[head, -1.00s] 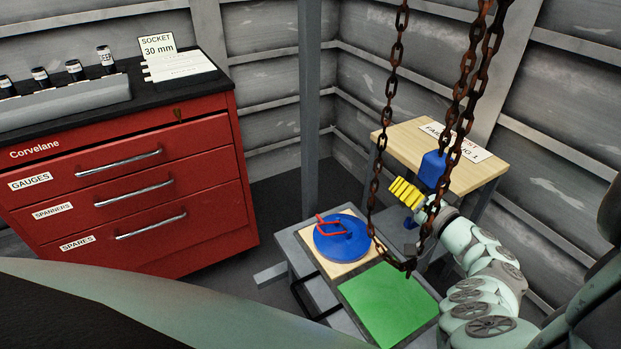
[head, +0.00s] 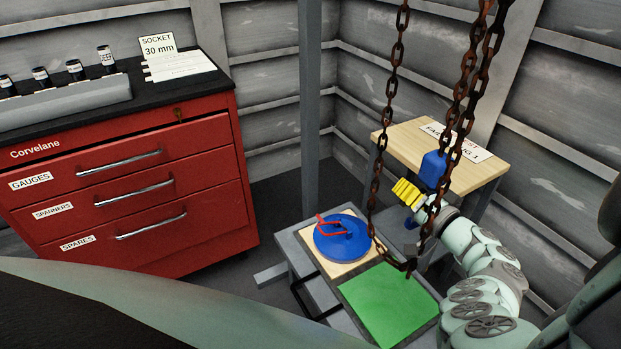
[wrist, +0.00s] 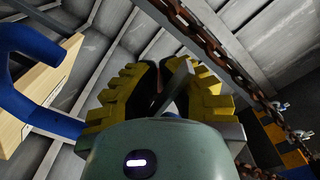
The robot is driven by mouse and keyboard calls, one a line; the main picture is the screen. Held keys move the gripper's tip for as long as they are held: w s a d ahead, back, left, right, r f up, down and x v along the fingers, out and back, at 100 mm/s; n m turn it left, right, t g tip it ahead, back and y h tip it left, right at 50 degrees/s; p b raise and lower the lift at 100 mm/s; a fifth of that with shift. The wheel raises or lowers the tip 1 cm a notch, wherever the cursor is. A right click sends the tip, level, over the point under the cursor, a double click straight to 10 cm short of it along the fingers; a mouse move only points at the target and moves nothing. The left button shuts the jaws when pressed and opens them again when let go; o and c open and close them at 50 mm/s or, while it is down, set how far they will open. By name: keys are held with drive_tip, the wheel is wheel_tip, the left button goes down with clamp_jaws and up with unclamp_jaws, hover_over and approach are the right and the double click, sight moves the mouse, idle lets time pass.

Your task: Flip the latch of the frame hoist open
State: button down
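The blue block (head: 433,169) of the frame hoist hangs beside the rusty chains in the head view. Its blue hook (wrist: 22,42) curves in from the left edge of the wrist view and runs behind my gripper. A slim grey bar (wrist: 178,84), perhaps the latch, shows between the yellow fingers in the wrist view. My gripper (head: 402,190) is just left of and below the blue block, its fingers close together (wrist: 163,72). I cannot tell whether they touch the bar, as the contact is hidden.
Rusty chains (head: 378,150) hang close around my arm. A wooden-topped table (head: 405,135) stands behind. Below is a low bench with a green mat (head: 388,303) and a blue disc with a red handle (head: 350,245). A red drawer cabinet (head: 130,190) stands left.

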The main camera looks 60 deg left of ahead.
drive_tip(key=shift+r+m+b, duration=0.15)
drive_tip(key=shift+m+b, duration=0.45)
drive_tip(key=shift+m, duration=0.4)
drive_tip(key=m, duration=0.1)
drive_tip(key=r+m, duration=0.1)
drive_tip(key=m, duration=0.1)
drive_tip(key=shift+r+m, duration=0.1)
drive_tip(key=shift+m, duration=0.2)
drive_tip(key=c, duration=1)
unclamp_jaws()
drive_tip(key=d, duration=0.8)
drive_tip(key=s+d, duration=0.1)
drive_tip(key=d, duration=0.3)
